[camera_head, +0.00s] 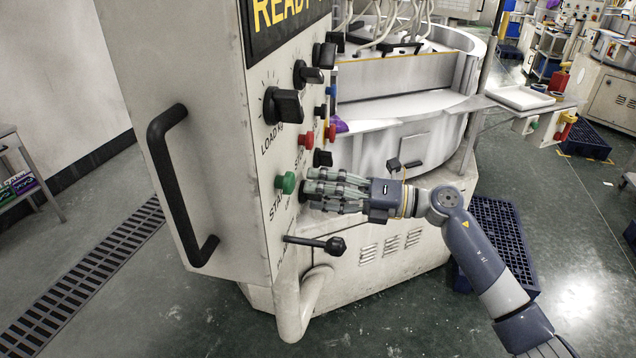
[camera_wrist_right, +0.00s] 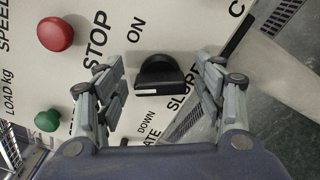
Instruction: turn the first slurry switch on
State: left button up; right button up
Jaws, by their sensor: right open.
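My right gripper (camera_head: 310,190) is at the front of the white machine's control panel, its fingers pointing left at the panel beside the green button. In the right wrist view its two sets of fingers (camera_wrist_right: 161,88) stand apart, open. Between them is a black rotary switch knob (camera_wrist_right: 161,76), with "ON" lettered on one side and partly hidden "SLUR…" lettering near it. I cannot see the fingers touching the knob. In the head view the fingers largely hide this switch. My left gripper is not in view.
A green button (camera_head: 286,182), red buttons (camera_head: 306,139) and black knobs (camera_head: 283,105) sit close by on the panel. A black-knobbed lever (camera_head: 315,243) juts out below the gripper. A black handle (camera_head: 178,185) is on the cabinet's left face.

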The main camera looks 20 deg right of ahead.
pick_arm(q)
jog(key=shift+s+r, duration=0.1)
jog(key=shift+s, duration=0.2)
pick_arm(e)
jog(key=shift+w+a, duration=0.15)
jog(key=shift+a, duration=0.15)
jog(key=c, duration=1.1)
jog(key=shift+o, duration=0.2)
